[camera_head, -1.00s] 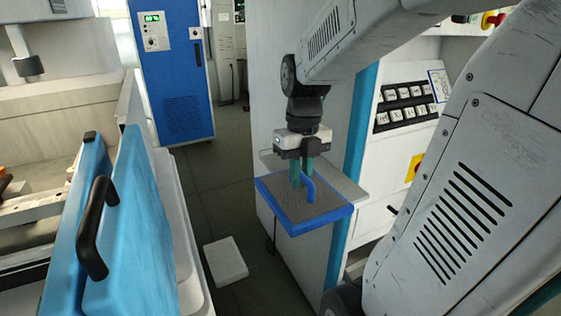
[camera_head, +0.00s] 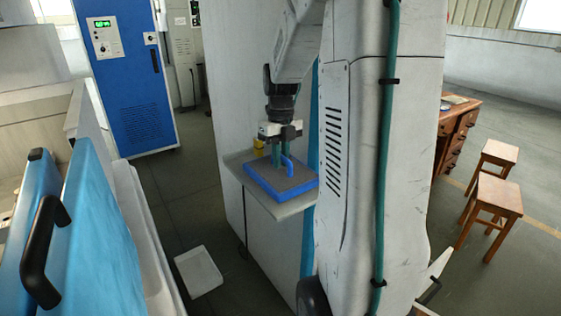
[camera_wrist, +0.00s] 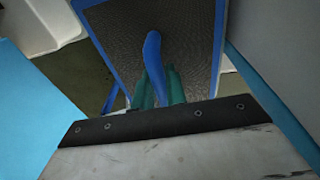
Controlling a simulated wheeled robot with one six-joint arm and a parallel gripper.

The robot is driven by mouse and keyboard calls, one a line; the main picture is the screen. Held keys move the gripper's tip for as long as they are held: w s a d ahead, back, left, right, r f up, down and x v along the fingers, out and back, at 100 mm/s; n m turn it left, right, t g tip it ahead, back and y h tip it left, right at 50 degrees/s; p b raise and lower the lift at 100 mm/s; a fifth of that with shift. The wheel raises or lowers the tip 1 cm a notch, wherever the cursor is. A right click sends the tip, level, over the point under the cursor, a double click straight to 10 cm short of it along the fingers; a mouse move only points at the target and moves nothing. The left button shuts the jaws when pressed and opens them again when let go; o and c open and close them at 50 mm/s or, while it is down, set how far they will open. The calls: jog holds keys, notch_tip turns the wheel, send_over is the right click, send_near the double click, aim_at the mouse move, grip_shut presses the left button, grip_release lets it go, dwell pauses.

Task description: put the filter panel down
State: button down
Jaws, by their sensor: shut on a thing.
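The filter panel (camera_head: 268,182) is a flat grey mesh panel with a blue frame and a blue handle (camera_head: 287,166) standing up from it. My gripper (camera_head: 280,160), with green fingers, is shut on the handle from above. The panel lies level over a light grey shelf (camera_head: 284,208) on the side of a white cabinet; I cannot tell whether it touches the shelf. In the wrist view the panel (camera_wrist: 190,45) and its handle (camera_wrist: 153,60) show beyond the green fingers (camera_wrist: 158,88).
A small yellow thing (camera_head: 259,147) is at the shelf's back. A white tray (camera_head: 198,271) lies on the floor at the left. A blue cabinet (camera_head: 130,100) stands behind. Wooden stools (camera_head: 490,205) and a desk (camera_head: 458,130) are at the right. A blue door with a black handle (camera_head: 45,255) is near left.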

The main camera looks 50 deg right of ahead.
jog(key=shift+f, duration=0.6)
jog(key=shift+f, duration=0.1)
jog(key=c, duration=1.4)
grip_release()
jog(key=shift+c, duration=0.2)
